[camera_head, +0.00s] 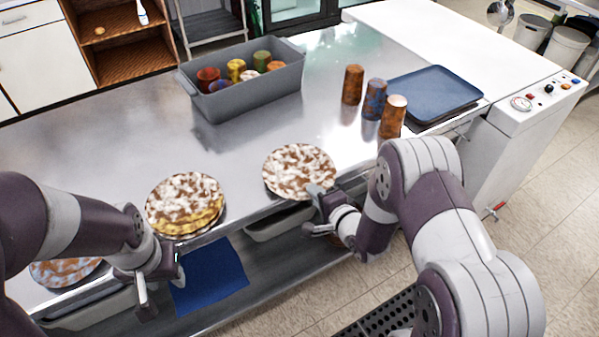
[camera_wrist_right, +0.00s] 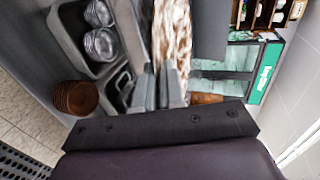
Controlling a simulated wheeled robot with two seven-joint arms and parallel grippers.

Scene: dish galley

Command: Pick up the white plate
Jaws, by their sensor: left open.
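A white plate (camera_head: 297,168) with brown blotches is at the counter's front edge in the head view. My right gripper (camera_head: 322,194) is at its front-right rim. In the right wrist view the plate (camera_wrist_right: 172,35) is seen nearly edge-on, and the close-set fingers of my right gripper (camera_wrist_right: 160,88) pinch its rim. I cannot tell whether the plate still touches the counter. A stack of similar blotched plates (camera_head: 185,200), with yellow below, stands to the left. My left gripper (camera_head: 163,275) is open and empty in front of that stack, above a blue mat.
A grey bin (camera_head: 250,100) holds several cups. Three cups, orange-brown (camera_head: 352,85), blue (camera_head: 375,98) and brown (camera_head: 392,117), stand beside a blue tray (camera_head: 435,93). Another plate (camera_head: 65,270) lies low at left. The blue mat (camera_head: 210,273) is below. The counter's middle is clear.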

